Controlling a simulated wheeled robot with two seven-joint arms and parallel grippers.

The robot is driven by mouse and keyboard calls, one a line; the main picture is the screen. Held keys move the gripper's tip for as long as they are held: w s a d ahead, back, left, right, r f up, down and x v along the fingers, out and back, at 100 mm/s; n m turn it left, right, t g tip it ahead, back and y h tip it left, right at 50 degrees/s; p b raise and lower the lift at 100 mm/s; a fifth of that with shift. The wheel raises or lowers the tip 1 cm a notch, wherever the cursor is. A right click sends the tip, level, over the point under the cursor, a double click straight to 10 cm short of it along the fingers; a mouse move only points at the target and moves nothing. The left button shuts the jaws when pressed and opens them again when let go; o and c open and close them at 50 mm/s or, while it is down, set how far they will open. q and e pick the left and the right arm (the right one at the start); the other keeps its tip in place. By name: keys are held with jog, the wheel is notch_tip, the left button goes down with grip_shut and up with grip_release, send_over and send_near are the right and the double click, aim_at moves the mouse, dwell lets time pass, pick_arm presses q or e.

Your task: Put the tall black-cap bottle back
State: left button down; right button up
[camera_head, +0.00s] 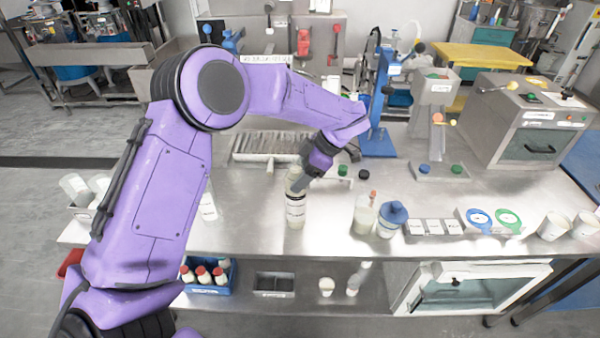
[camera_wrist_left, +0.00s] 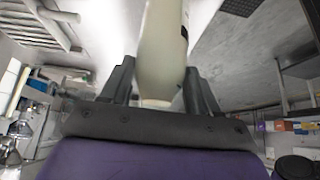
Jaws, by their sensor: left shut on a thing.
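A tall pale bottle (camera_head: 295,208) with a dark-edged label stands upright at the middle of the steel bench (camera_head: 255,225). My left gripper (camera_head: 298,182) is shut on its upper part from behind and to the right. The gripper hides much of the bottle's top, so I cannot make out the cap colour. In the left wrist view the cream bottle (camera_wrist_left: 163,50) sits between the two dark fingers (camera_wrist_left: 160,88). I cannot tell whether its base touches the bench. My right gripper is not in view.
Another bottle (camera_head: 208,206) stands to the left, partly behind my arm. A jar (camera_head: 364,214) and blue-lidded container (camera_head: 392,219) stand to the right. A blue crate (camera_head: 208,288) of red-capped bottles is on the lower shelf. Bench space around the held bottle is clear.

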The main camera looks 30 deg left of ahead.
pick_arm(q)
jog(key=shift+c, duration=1.3)
grip_release()
jog(key=b+v, duration=0.1)
jog(key=v, duration=1.1)
